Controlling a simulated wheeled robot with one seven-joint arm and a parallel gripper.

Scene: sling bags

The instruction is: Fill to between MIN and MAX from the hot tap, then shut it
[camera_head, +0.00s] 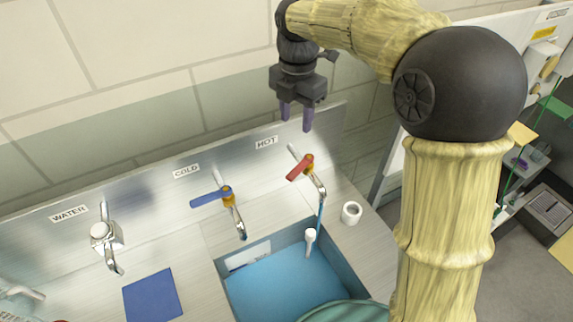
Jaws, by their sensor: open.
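The hot tap (318,187), under a HOT label, has a red lever (299,168) angled down and left. A thin blue stream (320,217) runs from its spout into the sink basin (344,268). Blue water (275,287) lies in the basin. A white plate (248,257) shows on the basin's back wall above the water; its marks are too small to read, so I cannot tell the level against MIN and MAX. My gripper (296,122) is open and empty, with purple fingers pointing down, above and behind the hot tap, apart from the lever.
The cold tap (236,215) with a blue lever (207,199) stands left of the hot tap. A WATER tap (106,240) is farther left. A white ring-shaped piece (352,212) sits right of the basin. A white upright pipe (310,243) stands in the basin. A blue mat (153,295) lies left.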

